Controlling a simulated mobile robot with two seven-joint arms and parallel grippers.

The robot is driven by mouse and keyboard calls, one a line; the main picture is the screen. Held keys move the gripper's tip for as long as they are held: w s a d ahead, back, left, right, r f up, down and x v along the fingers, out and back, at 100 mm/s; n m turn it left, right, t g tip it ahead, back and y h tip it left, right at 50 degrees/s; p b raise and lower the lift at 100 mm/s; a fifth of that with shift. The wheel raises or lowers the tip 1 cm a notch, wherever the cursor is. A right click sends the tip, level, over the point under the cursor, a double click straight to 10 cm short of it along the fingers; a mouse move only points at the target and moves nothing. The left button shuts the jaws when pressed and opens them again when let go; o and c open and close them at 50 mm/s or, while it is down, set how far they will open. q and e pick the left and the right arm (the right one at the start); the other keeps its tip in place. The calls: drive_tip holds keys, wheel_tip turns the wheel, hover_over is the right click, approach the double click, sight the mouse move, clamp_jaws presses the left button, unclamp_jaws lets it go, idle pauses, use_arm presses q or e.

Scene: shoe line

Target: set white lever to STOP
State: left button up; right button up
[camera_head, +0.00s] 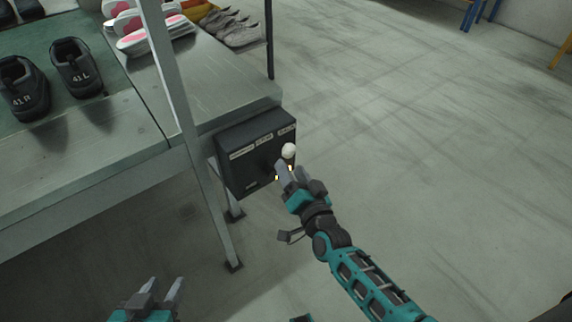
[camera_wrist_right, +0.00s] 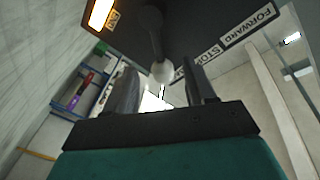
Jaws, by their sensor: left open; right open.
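The white lever has a white round knob (camera_head: 289,151) on a dark control box (camera_head: 235,172) at the end of the bench. In the head view the knob is at the box's right side, near the rightmost label. In the right wrist view the knob (camera_wrist_right: 162,72) hangs from a dark stem, and the STOP label (camera_wrist_right: 208,54) is to its right. My right gripper (camera_head: 284,172) is open at the lever; its fingers stand either side of the knob in the wrist view, and contact cannot be told. My left gripper (camera_head: 160,294) is open and empty at the bottom left.
A FORWARD label (camera_wrist_right: 250,25) is on the box, right of STOP in the wrist view. An orange light (camera_wrist_right: 101,14) glows on it. Black shoes (camera_head: 76,68) stand on the green belt (camera_head: 120,115). A metal post (camera_head: 180,100) rises left of the box.

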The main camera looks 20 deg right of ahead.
sight(285, 158)
drive_tip(key=shift+w+a+b, duration=0.2)
drive_tip(key=shift+w+b, duration=0.2)
drive_tip(key=shift+w, duration=1.55)
drive_tip(key=c, duration=1)
clamp_jaws()
